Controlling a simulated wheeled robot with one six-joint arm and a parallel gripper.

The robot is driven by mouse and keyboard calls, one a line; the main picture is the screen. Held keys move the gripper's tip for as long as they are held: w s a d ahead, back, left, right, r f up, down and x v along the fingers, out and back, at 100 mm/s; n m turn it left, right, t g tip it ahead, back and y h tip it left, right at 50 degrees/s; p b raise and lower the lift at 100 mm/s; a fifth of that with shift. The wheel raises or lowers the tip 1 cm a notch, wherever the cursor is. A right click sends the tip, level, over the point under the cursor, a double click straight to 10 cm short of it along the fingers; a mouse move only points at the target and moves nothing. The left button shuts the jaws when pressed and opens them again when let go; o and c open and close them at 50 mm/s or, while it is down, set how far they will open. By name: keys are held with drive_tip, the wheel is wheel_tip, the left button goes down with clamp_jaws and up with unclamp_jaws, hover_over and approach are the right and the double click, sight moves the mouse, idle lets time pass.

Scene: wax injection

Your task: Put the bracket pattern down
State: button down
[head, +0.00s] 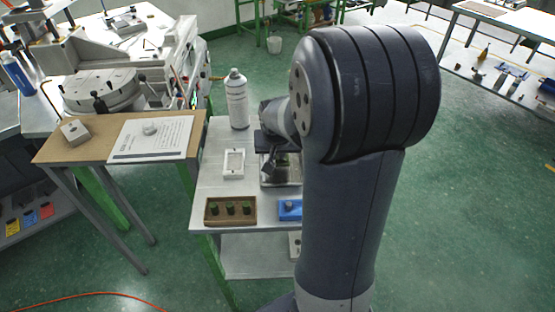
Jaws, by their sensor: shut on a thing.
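My gripper (269,168) is over the near part of the metal cart, just right of a white rectangular frame. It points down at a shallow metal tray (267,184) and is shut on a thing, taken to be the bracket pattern. The held piece is too small and dark to make out, and my arm hides part of this area. I cannot tell whether it touches the tray.
On the cart (210,183) are the white frame (233,163), a white bottle (237,100), a brown box with green-topped pegs (230,210) and a blue block (290,210). A brown table (70,150) with a paper sheet (150,139) adjoins at left. My arm hides the cart's right side.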

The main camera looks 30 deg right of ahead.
sight(278, 159)
drive_tip(key=shift+f, duration=1.4)
drive_tip(key=shift+f, duration=0.25)
drive_tip(key=c, duration=1.5)
unclamp_jaws()
drive_tip(key=shift+r, duration=0.1)
drive_tip(key=shift+r, duration=0.15)
drive_tip(key=shift+r, duration=0.25)
drive_tip(key=v, duration=1.1)
drive_tip(key=shift+r, duration=0.3)
drive_tip(key=shift+s+a, duration=0.1)
drive_tip(key=shift+s, duration=0.05)
